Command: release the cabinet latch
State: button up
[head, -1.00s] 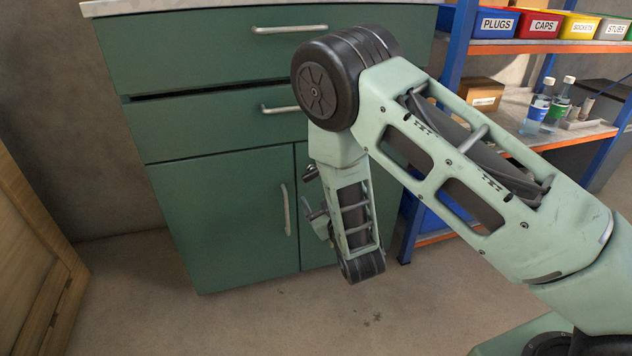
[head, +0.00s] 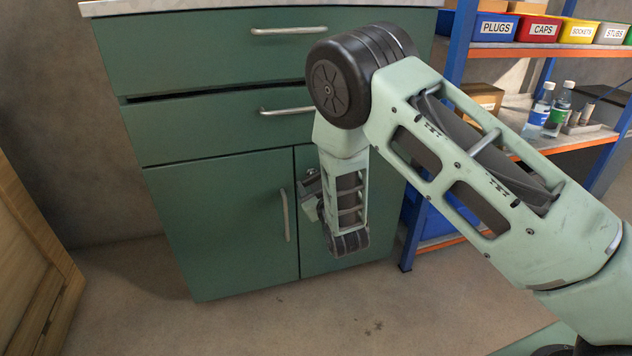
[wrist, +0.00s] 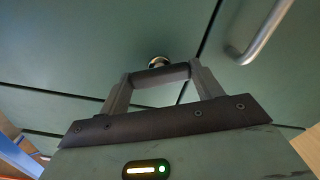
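The green cabinet (head: 225,220) has two drawers above two doors, and both doors look shut. In the wrist view a small round knob (wrist: 158,62), which looks like the latch, sits on a door face beside the seam. It shows just beyond my gripper (wrist: 160,76); I cannot tell if they touch. The finger sides stand apart, with a dark bar across their far ends, so the grip state is unclear. Nothing is clearly held.
The left door's bar handle (head: 285,215) also shows at the wrist view's upper right (wrist: 258,32). A blue-and-orange shelf (head: 440,130) with bins and bottles stands right of the cabinet. A wooden panel (head: 35,265) stands at left. Floor before the cabinet is clear.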

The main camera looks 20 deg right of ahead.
jog(key=m, duration=0.3)
jog(key=shift+m, duration=1.1)
jog(key=o, duration=1)
jog(key=s+p, duration=0.4)
jog(key=s, duration=1.3)
jog(key=shift+s, duration=0.2)
